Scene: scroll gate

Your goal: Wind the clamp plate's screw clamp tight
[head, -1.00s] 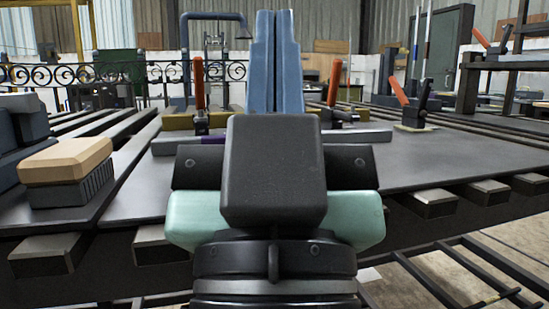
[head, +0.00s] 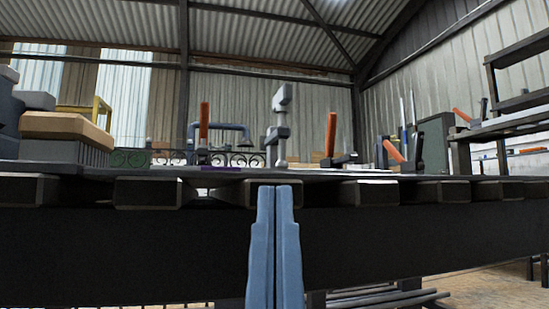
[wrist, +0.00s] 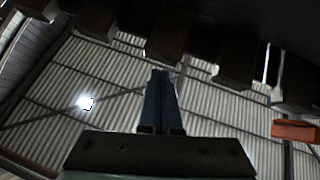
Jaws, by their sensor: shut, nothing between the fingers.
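In the head view a grey upright piece (head: 281,145) with a block on top stands on the bench behind my fingers; it looks like the screw clamp, but its screw and handle cannot be made out. Toggle clamps with orange handles stand to its left (head: 204,122) and right (head: 331,134). The clamp plate is seen too edge-on to pick out. My gripper (head: 275,194) has its two blue fingers together and empty, pointing up, with the tips near the level of the bench's front edge. The wrist view also shows the shut fingers (wrist: 161,78), pointing towards the roof.
The bench's front edge (head: 400,190), with dark slat ends, spans the head view near my fingertips. Another orange-handled clamp (head: 393,151) stands further right. In the wrist view, slats (wrist: 235,55) hang overhead and an orange piece (wrist: 296,131) shows at right.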

